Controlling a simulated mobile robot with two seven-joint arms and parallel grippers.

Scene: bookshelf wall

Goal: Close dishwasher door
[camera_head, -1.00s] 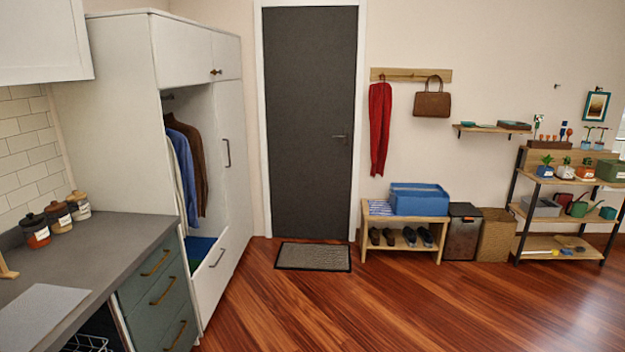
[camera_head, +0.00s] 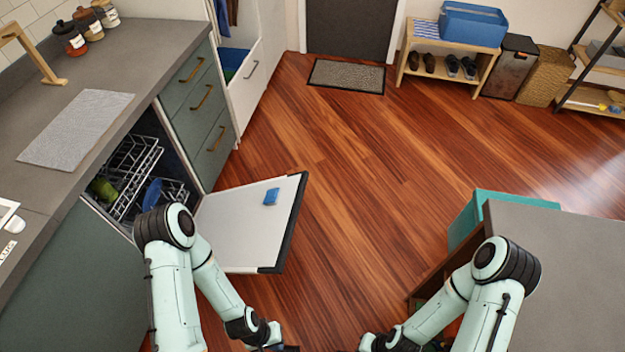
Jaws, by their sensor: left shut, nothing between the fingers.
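The dishwasher door (camera_head: 238,226) hangs open, folded down and out from the counter over the wood floor. A small blue piece (camera_head: 271,196) sits on its white inner face. The dishwasher's wire racks (camera_head: 135,175) show in the open cavity, with a green item and a blue item in them. My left gripper (camera_head: 275,346) is at the bottom edge, shut and empty, below the door's near corner and apart from it. My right gripper (camera_head: 372,348) is mostly cut off at the bottom edge, so its fingers are hidden.
A grey counter (camera_head: 130,60) with jars and a grey mat runs along the left. Green drawers (camera_head: 203,95) stand just beyond the dishwasher. A grey-topped table (camera_head: 570,260) stands at the right. The wood floor between door and table is clear.

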